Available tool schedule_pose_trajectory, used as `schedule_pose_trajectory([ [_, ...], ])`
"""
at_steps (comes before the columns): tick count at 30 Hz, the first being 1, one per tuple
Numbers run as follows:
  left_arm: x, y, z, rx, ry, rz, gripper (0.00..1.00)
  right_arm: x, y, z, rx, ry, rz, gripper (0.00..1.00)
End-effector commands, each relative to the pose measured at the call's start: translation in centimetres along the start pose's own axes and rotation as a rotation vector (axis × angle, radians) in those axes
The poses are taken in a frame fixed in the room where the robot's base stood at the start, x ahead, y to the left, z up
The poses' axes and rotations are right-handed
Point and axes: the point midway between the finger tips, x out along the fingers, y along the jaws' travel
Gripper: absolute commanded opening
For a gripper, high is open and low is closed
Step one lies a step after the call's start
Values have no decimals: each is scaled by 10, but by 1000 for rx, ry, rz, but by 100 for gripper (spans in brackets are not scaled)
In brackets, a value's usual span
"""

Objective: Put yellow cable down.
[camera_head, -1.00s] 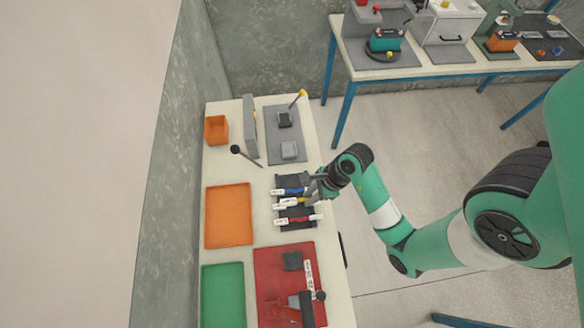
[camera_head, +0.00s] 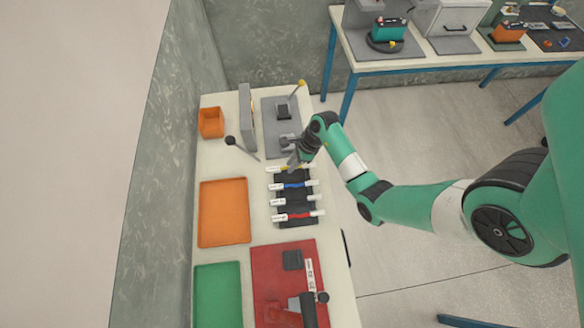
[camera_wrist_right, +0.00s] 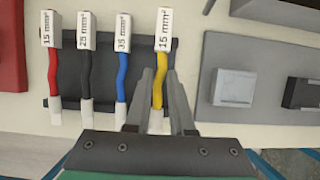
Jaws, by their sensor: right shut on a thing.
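The yellow cable (camera_head: 283,169) has white ends, one labelled 15 mm². It is at the far end of the dark cable rack (camera_head: 309,178), parallel to the other cables. My right gripper (camera_head: 293,162) is over it. In the right wrist view the fingers (camera_wrist_right: 157,92) are shut around the yellow cable (camera_wrist_right: 160,76), at the right end of the rack (camera_wrist_right: 103,70). Its label looks larger and sits further out than the other labels. I cannot tell whether it touches the rack. My left gripper is not in view.
The blue cable (camera_head: 293,186) lies beside it, then the black (camera_head: 292,202) and red (camera_head: 297,216) cables. A grey fixture plate (camera_head: 272,128) is just beyond the rack. An orange tray (camera_head: 202,213) and a red plate (camera_head: 271,262) are nearby.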

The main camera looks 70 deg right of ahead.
Motion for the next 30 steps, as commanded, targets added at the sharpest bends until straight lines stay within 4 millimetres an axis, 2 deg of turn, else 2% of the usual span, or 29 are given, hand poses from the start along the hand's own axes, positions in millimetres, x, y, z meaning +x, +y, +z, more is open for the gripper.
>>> schedule_pose_trajectory([
  [1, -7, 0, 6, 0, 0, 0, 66, 14, 2, -6, 2, 2, 3, 0],
  [3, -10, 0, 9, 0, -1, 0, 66, 22, 2, -10, 2, 2, 3, 0],
  [14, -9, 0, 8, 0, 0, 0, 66, 25, 2, -11, 1, 2, 2, 0],
  [15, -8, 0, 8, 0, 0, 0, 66, 24, 2, -11, 0, 2, 2, 27],
  [19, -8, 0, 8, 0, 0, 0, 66, 24, 2, -11, 1, 2, 2, 50],
  [27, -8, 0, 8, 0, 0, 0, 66, 24, 2, -11, 1, 1, 2, 51],
  [30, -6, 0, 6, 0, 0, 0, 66, 18, 1, -9, 1, 1, 0, 51],
])
